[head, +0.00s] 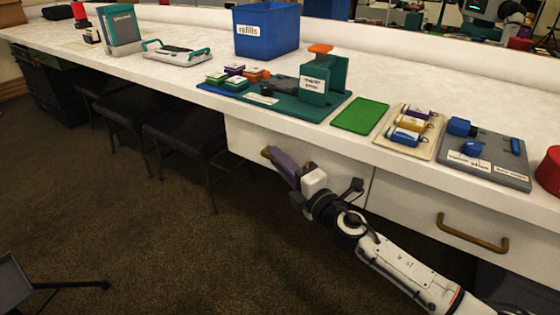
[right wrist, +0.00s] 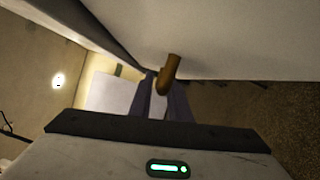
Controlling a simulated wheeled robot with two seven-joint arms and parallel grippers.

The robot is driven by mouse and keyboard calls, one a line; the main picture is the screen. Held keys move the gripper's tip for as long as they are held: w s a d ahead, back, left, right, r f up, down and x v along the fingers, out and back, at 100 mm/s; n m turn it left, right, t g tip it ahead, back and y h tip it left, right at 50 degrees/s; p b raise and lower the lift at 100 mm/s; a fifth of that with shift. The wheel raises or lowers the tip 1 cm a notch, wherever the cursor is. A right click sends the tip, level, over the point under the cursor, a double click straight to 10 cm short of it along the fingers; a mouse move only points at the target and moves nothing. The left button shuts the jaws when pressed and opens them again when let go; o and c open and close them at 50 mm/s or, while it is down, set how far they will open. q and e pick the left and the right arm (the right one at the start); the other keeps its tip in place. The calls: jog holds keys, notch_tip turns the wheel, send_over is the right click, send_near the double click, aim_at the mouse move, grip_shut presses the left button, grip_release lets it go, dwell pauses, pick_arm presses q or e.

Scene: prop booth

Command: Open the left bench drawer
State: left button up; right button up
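The left bench drawer (head: 335,172) is a white front under the bench top, and it looks flush with the bench. Its brass handle (head: 266,153) shows only at its left end; my gripper covers the rest. My right gripper (head: 279,160) reaches it from the lower right. In the right wrist view, the handle (right wrist: 169,74) sits at the tips of my two purplish fingers (right wrist: 163,90), which look closed around it with a narrow gap between them. My left gripper is not in view.
The right drawer has a brass handle (head: 472,233). On the bench (head: 355,80) stand a blue bin (head: 266,38), a green fixture (head: 322,80), a green mat (head: 360,116) and a grey board (head: 486,160). Black chairs (head: 185,130) stand left of the drawer.

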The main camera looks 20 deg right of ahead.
grip_shut()
jog(key=shift+s+a, duration=0.1)
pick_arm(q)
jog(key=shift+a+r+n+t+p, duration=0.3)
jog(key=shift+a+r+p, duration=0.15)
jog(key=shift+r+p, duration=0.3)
pick_arm(e)
jog(key=s+a, duration=1.2)
jog(key=a, duration=0.3)
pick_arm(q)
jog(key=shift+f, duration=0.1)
pick_arm(e)
jog(key=shift+a, duration=0.1)
jog(key=shift+o, duration=1.9)
grip_release()
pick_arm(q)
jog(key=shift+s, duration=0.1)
